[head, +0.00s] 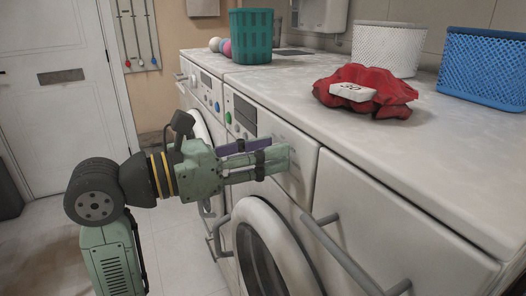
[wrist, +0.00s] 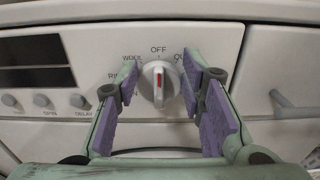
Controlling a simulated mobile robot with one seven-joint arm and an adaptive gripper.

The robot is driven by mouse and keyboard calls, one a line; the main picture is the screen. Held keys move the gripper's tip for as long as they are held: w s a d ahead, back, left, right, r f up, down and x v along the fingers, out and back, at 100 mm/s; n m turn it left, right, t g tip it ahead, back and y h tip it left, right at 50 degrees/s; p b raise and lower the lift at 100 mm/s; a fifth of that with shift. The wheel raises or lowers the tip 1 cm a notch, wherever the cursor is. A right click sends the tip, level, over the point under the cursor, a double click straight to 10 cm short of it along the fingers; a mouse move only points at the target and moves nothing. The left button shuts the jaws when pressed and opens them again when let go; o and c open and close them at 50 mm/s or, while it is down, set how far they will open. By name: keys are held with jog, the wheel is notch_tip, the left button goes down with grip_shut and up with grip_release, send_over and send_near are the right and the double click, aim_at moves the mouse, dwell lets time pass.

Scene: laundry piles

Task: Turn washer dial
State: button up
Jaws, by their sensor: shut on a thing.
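The washer dial (wrist: 158,88) is a round white knob with a grey grip and a red mark, in the middle of the wrist view. The red mark points up at OFF; WOOL and partly covered words stand around it. My gripper (wrist: 159,84) has its purple-padded fingers on both sides of the dial, shut on it. In the head view my gripper (head: 288,160) reaches the front panel of the nearer washer (head: 300,180), and the dial is hidden behind it.
A red cloth (head: 385,105) with a white block (head: 352,91), a white basket (head: 388,48), a blue basket (head: 485,65) and a green basket (head: 250,38) stand on the machine tops. A grey handle (head: 345,255) juts out at right; small buttons (wrist: 78,101) lie left of the dial.

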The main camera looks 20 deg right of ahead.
jog(key=shift+f, duration=0.15)
jog(key=m+b, duration=0.2)
jog(key=b, duration=0.1)
jog(key=m+b, duration=0.5)
jog(key=b, duration=0.1)
jog(key=shift+s+m, duration=0.3)
jog(key=shift+s, duration=0.1)
jog(key=o, duration=1.2)
jog(key=shift+d, duration=0.1)
jog(key=shift+c, duration=0.2)
jog(key=shift+s, duration=0.1)
jog(key=s+a, duration=0.2)
jog(key=a, duration=0.9)
jog(key=shift+s+a, duration=0.15)
jog(key=shift+a, duration=0.25)
